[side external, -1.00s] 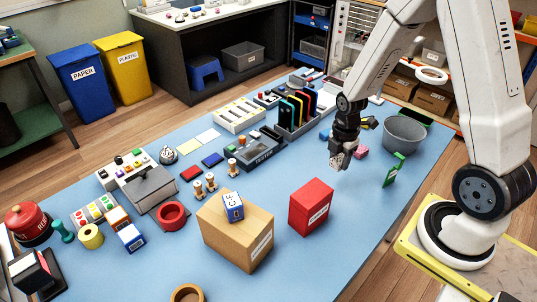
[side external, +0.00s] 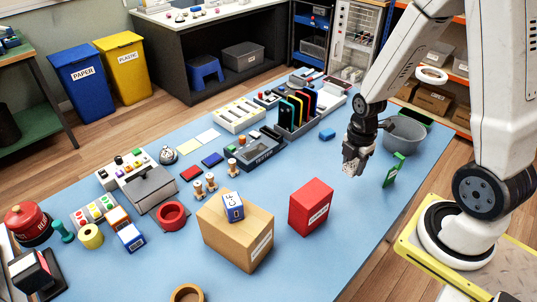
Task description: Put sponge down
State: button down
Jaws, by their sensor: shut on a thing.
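My gripper (side external: 352,168) points down over the right part of the blue table, between the red box and the grey bucket. Its jaws are shut on a small pale, speckled piece (side external: 348,169), which I take to be the sponge. The fingers cover part of it, and its shape is too small to make out. It appears low over the tabletop, but I cannot tell whether it touches.
A grey bucket (side external: 405,134) is behind. A blue block (side external: 327,134) lies further back. The table (side external: 350,205) in front is clear.

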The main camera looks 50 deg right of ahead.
jog(key=shift+w+a+r, duration=0.25)
jog(key=shift+w+a, duration=0.05)
jog(key=shift+a, duration=0.1)
jog(key=n, duration=0.2)
send_near(311, 193)
jog(key=r, duration=0.1)
jog(key=shift+f, duration=2.1)
jog(key=shift+f, duration=1.75)
jog(key=shift+f, duration=0.1)
